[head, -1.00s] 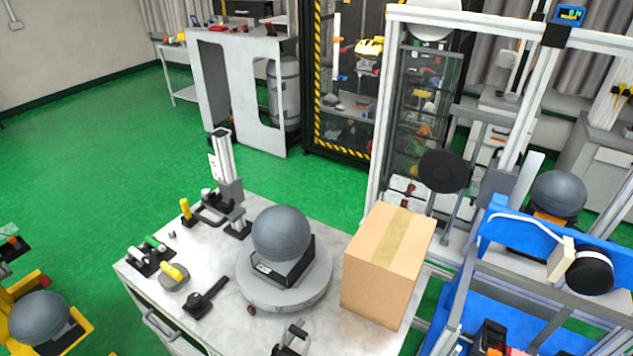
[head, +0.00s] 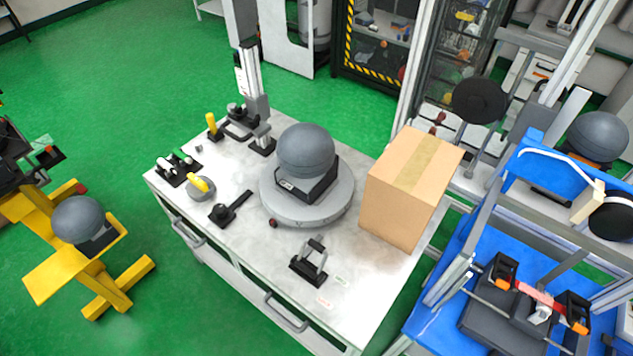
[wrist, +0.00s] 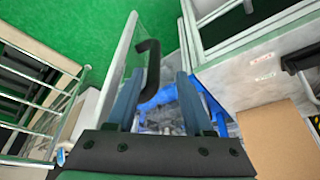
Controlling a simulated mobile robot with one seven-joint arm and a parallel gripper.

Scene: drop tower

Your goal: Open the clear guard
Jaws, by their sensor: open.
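In the wrist view, the clear guard looks to be the see-through panel (wrist: 123,58) with a pale edge, left of centre. A black bar handle (wrist: 151,66) stands on its right side. My gripper (wrist: 161,78) is open, with its two grey-blue fingers pointing up the picture. The handle shows between the fingers, closer to the left one. I cannot tell whether they touch. I cannot make out the guard or my gripper in the head view.
The bench (head: 230,238) carries a grey ball (head: 305,148) on a round plate, a cardboard box (head: 408,200) and several small fixtures. A blue frame (head: 445,300) stands at the right. A yellow stand (head: 60,275) holds another ball at the left. Green floor is clear between.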

